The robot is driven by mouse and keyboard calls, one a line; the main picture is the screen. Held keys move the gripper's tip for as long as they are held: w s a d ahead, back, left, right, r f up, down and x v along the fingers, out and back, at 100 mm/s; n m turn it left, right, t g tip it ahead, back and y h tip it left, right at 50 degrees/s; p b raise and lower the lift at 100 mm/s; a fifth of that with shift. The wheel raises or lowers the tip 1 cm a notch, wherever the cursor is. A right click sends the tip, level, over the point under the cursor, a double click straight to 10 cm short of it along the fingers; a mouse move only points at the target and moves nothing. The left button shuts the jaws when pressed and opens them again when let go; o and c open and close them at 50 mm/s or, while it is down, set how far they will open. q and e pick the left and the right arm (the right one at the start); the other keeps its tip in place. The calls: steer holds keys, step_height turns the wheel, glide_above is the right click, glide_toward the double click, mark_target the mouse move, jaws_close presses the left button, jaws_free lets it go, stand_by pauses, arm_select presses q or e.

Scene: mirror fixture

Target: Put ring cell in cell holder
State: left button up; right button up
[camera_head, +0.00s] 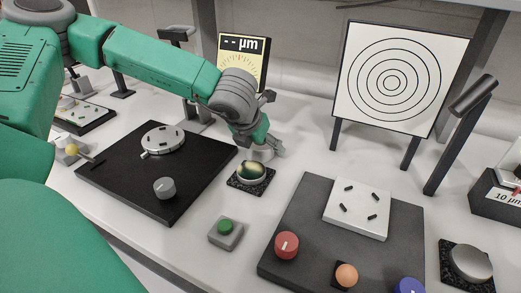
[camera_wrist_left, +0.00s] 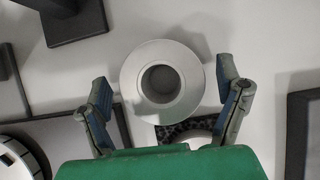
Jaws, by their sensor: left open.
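A pale, round, ring-shaped piece (camera_wrist_left: 133,77) with a dark round centre lies between my left fingers in the left wrist view; I take it to be the ring cell. My left gripper (camera_wrist_left: 168,95) is open around it, with a gap visible on each side. In the head view my left gripper (camera_head: 268,147) is over that spot and largely hides the piece. A pale round disc with dark slots (camera_head: 163,139) sits on a black board. A pale square plate with dark pegs (camera_head: 357,208) sits on a dark grey board. I cannot tell which one is the cell holder.
A shiny dome (camera_head: 251,172) on a black pad stands just in front of my left gripper. A green button (camera_head: 225,226), a red knob (camera_head: 287,245) and an orange ball (camera_head: 346,274) are nearer. A target board (camera_head: 392,80) and gauge (camera_head: 243,60) stand behind.

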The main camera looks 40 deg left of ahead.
arm_select(q)
steer(key=c, duration=1.6)
